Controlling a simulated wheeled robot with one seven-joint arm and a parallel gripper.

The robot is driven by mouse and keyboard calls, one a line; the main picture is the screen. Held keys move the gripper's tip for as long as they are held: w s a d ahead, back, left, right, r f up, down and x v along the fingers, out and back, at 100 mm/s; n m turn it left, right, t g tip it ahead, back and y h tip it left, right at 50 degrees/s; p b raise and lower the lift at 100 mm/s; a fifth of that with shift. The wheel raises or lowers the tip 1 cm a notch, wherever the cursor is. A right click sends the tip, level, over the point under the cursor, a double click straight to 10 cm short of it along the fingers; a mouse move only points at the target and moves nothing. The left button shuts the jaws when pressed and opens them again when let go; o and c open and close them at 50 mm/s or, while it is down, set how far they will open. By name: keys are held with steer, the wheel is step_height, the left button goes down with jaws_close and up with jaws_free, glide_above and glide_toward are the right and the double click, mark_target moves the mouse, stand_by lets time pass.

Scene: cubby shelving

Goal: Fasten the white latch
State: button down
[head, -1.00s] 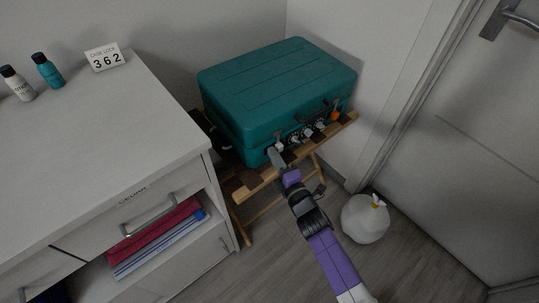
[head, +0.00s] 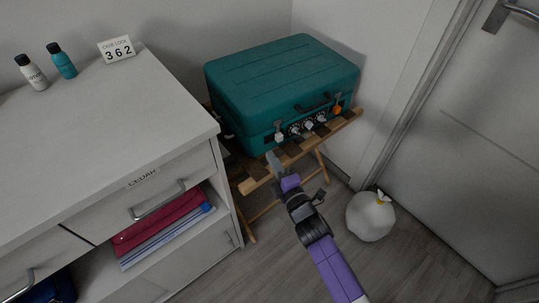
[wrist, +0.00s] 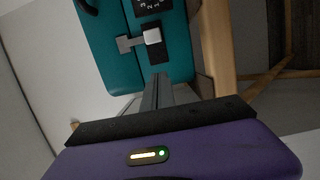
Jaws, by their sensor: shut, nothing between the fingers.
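The teal case (head: 280,85) lies closed on a wooden folding stand. The white latch (head: 279,137) is on its front face, near the left end. In the wrist view the white latch (wrist: 152,36) shows as a white tab on a dark plate with a metal piece to its left. I cannot tell whether it is fastened. My gripper (head: 271,158) is shut and empty, just below and in front of the latch. In the wrist view the closed fingers (wrist: 160,80) point at the case, a little short of the white tab and apart from it.
An orange latch (head: 337,110), number dials (head: 308,125) and a dark handle (head: 314,103) are on the case front. The slatted stand (head: 258,184) juts out below.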

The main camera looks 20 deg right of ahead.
steer(key=s, duration=0.7)
steer(key=shift+d, duration=0.1)
stand_by(0.5)
steer(key=s+r+m+g, duration=0.1)
steer(key=s+r+m, duration=0.45)
steer(key=s, duration=0.65)
steer(key=s+r+m+g+h+p, duration=0.1)
steer(key=s+r+m, duration=0.3)
steer(key=s+m, duration=0.55)
steer(key=s+r+m+g, duration=0.1)
steer(key=s+r+m, duration=0.35)
steer(key=s, duration=1.05)
step_height(320, 180, up, 13)
steer(key=p, duration=1.2)
steer(key=shift+a+r+n, duration=0.2)
steer(key=shift+n, duration=0.25)
